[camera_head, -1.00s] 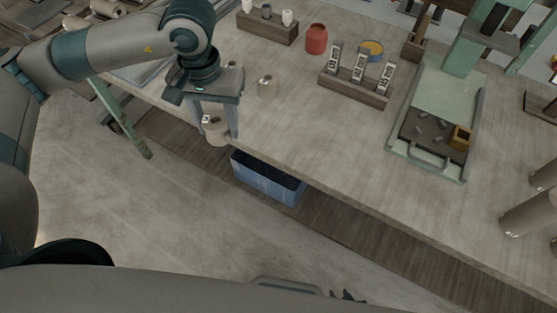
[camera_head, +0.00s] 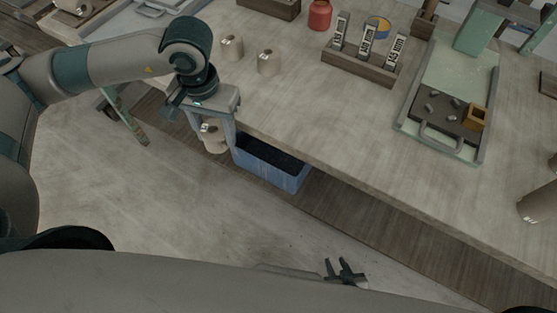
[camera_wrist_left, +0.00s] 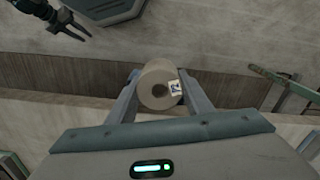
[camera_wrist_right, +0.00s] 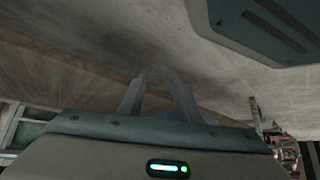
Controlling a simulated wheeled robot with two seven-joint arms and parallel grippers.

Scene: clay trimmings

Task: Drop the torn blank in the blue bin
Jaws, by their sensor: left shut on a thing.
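A beige, hollow, roll-shaped blank (camera_head: 213,142) with a small white marked tag is held between the fingers of my left gripper (camera_head: 216,134). The blank (camera_wrist_left: 157,84) also shows between the fingers in the left wrist view; I cannot make out a tear. The open-topped blue bin (camera_head: 268,170) is below the table edge, just right of the held blank, which looks outside it. My right gripper (camera_head: 345,271) is at the bottom of the head view. In the right wrist view its fingers (camera_wrist_right: 160,78) are apart and empty.
Two similar blanks (camera_head: 231,47) (camera_head: 268,62) stand on the table (camera_head: 320,110) near its front edge. A rack with marked tags (camera_head: 358,68), a red jar (camera_head: 320,14) and a tray with a dark plate (camera_head: 411,125) are further right. The floor in front is clear.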

